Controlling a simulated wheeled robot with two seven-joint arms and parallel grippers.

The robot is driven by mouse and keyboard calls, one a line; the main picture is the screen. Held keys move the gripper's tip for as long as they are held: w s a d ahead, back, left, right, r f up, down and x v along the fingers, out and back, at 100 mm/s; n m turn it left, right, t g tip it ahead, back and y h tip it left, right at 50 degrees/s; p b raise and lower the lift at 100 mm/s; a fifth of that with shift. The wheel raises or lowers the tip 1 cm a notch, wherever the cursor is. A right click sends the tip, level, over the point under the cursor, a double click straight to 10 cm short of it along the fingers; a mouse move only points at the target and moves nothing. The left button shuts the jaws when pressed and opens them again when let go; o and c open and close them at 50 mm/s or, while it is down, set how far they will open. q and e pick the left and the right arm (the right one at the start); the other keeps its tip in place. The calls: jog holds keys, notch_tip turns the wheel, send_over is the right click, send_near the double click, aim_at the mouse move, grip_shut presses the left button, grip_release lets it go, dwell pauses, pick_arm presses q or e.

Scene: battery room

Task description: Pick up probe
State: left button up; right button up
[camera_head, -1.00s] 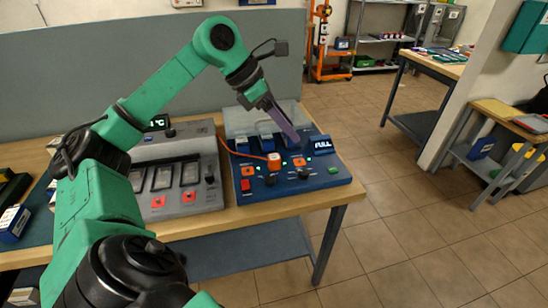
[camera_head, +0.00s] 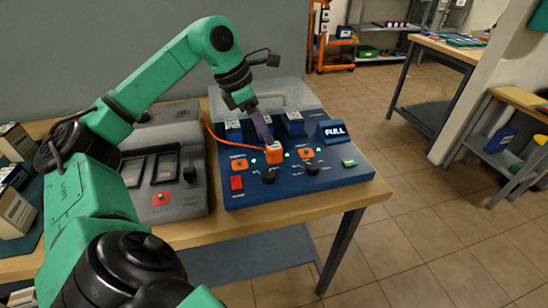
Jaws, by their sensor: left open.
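The probe (camera_head: 274,153), a small orange block with a white top, stands on the blue charger (camera_head: 330,178). An orange cable (camera_head: 215,137) runs from its left side toward the upper left. My left gripper (camera_head: 264,134) points down just above and behind the probe. Its fingers are open, seen edge-on, with their tips close to the probe's top. I cannot tell whether they touch it. The right gripper is not in view.
Batteries (camera_head: 293,124) sit at the back of the charger under a raised clear lid (camera_head: 290,93). A "FULL" sign (camera_head: 332,131) stands on its right. A grey device (camera_head: 190,200) is to the left. The wooden bench (camera_head: 345,196) ends at the right.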

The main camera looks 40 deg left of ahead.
aim_at(274, 146)
pick_arm(q)
jog(key=x, duration=0.7)
jog(key=shift+w+a+f, duration=0.1)
jog(key=shift+w+f, duration=0.1)
jog(key=shift+f, duration=0.05)
grip_shut()
jog(key=shift+r, duration=0.15)
